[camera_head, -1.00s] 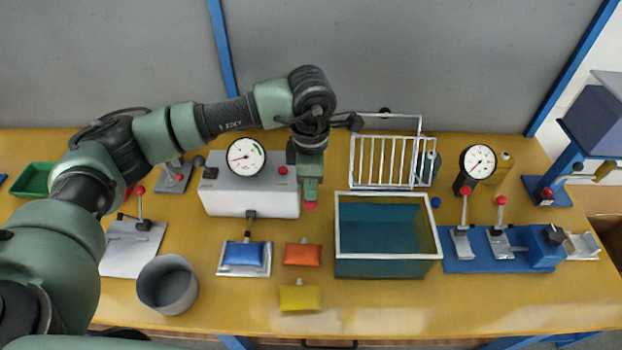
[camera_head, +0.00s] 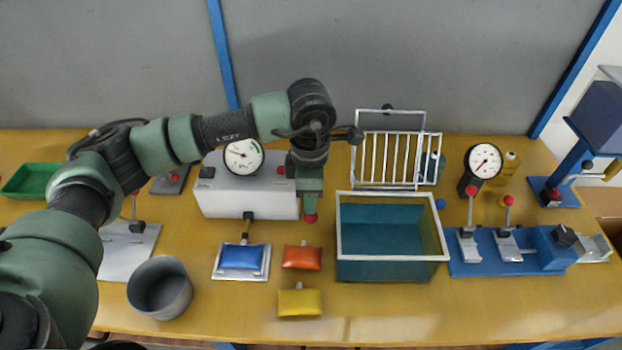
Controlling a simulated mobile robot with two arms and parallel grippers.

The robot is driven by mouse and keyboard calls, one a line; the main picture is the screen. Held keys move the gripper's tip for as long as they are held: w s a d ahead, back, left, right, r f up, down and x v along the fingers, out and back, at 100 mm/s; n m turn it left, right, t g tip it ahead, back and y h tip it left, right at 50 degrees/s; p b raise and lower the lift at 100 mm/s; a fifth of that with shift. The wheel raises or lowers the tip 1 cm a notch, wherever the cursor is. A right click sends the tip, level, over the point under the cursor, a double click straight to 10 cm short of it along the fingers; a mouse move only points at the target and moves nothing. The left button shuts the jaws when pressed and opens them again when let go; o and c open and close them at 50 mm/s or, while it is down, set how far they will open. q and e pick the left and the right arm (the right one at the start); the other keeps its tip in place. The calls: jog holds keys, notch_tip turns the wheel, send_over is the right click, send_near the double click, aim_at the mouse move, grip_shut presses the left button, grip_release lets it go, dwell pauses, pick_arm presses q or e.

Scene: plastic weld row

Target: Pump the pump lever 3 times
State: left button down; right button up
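A pale grey box (camera_head: 232,194) with a round white gauge (camera_head: 243,156) stands at the back left of the middle. A red knob (camera_head: 310,218), which I take for the end of the pump lever, shows just right of this box. My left gripper (camera_head: 311,205) points down right at the knob. Its fingers appear shut on it, with the knob's lower part showing below the fingertips. The lever's bar is hidden behind the gripper. My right gripper is not in view.
A teal bin (camera_head: 391,274) stands close to the right, with a white wire rack (camera_head: 395,160) behind. Blue, orange and yellow pouches (camera_head: 302,257) lie in front. A grey pot (camera_head: 160,288) stands front left; a blue lever fixture (camera_head: 480,262) stands right.

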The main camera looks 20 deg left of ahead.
pick_arm(q)
notch_tip(320, 180, up, 10)
jog(key=w+p, duration=0.2)
jog(key=p, duration=0.2)
jog(key=shift+w+a, duration=0.3)
jog(key=shift+a, duration=0.05)
dwell(0.4)
jog(key=shift+f, duration=1.5)
dwell(1.7)
jog(key=shift+s+d+f+b, duration=0.1)
jog(key=shift+s+f+b, duration=0.15)
jog(key=shift+f+b, duration=0.35)
jog(key=shift+s+f+b, duration=0.2)
jog(key=shift+f+b, duration=0.45)
jog(key=shift+s+d+f+b, duration=0.1)
jog(key=shift+s+f+b, duration=0.15)
jog(key=shift+f+b, duration=0.35)
jog(key=shift+f, duration=0.1)
